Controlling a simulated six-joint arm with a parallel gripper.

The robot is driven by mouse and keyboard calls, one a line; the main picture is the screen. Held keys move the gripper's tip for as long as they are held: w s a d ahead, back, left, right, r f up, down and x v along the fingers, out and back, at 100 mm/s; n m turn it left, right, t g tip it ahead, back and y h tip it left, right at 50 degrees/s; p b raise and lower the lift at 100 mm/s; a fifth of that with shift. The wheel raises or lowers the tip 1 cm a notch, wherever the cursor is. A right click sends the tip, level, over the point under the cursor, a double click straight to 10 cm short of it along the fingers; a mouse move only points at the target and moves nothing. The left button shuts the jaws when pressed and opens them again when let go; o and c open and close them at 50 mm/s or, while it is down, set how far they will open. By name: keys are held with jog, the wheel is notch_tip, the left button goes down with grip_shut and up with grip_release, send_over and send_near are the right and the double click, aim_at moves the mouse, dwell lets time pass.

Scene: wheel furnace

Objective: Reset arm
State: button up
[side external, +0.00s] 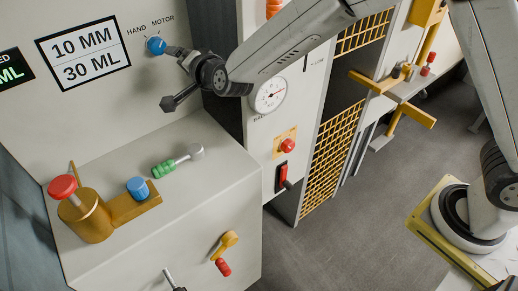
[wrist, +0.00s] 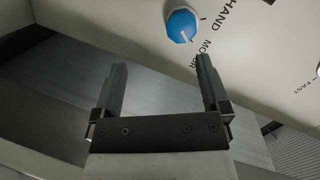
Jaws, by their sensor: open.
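My gripper (side external: 170,77) is at the grey machine front in the side external view, with its upper finger close to the blue knob (side external: 156,46) under the HAND and MOTOR marks. In the wrist view my gripper (wrist: 161,65) is open and empty, its two dark fingers well apart. There the blue knob (wrist: 182,25) lies beyond the tip of the right finger, not between the fingers. I cannot tell whether that finger touches it. My arm reaches in from the upper right.
A gauge (side external: 269,95), red switch (side external: 283,177) and yellow grille (side external: 331,155) stand right. The floor (side external: 340,240) between is clear.

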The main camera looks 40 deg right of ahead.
jog(key=s+d+f+n+g, duration=0.3)
jog(key=s+d, duration=0.4)
jog(key=s, duration=0.3)
jog(key=s+d+f+n+g+h, duration=0.1)
jog(key=s+d+f+n+g, duration=0.3)
jog(key=s+d, duration=0.4)
jog(key=s+d+f+n+g, duration=0.4)
jog(key=s+d+g, duration=0.2)
jog(key=s, duration=0.5)
jog(key=shift+s+d+n, duration=0.3)
jog(key=shift+s+d, duration=0.1)
jog(key=shift+d, duration=0.85)
